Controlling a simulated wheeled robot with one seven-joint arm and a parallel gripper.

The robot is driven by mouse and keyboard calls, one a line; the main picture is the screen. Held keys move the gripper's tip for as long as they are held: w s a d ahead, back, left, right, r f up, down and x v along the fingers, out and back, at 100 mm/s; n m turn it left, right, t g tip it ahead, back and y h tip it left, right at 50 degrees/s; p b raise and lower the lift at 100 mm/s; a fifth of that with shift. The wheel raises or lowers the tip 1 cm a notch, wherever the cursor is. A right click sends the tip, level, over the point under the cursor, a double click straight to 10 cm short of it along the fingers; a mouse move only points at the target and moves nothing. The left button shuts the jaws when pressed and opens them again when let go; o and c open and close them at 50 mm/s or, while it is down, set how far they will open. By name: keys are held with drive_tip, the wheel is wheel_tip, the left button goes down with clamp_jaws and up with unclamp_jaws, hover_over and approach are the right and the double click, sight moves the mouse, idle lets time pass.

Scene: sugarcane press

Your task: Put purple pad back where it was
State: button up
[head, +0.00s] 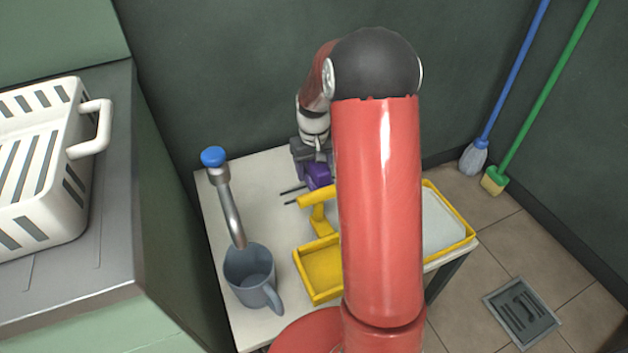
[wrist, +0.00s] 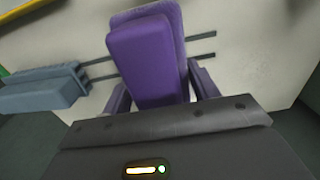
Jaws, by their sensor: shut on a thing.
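The purple pad (head: 318,178) is in my gripper (head: 310,158) above the far part of the white table in the head view. My red arm hides much of the middle of that view. In the wrist view, the purple pad (wrist: 147,60) sits between the two fingers of my gripper (wrist: 161,92), which is shut on it. Thin dark rods (head: 290,203) stick out left of the pad in the head view. In the wrist view, the rods (wrist: 202,46) show on both sides of the pad. I cannot tell whether the pad touches them.
A blue-grey block (wrist: 42,90) meets the rods in the wrist view. A white basket (head: 40,175) is left.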

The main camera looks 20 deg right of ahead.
drive_tip(key=shift+f, duration=2.3)
drive_tip(key=shift+f+b, duration=0.4)
drive_tip(key=shift+f, duration=0.05)
drive_tip(key=o, duration=0.9)
drive_tip(key=shift+o, duration=0.2)
drive_tip(key=shift+r, duration=0.15)
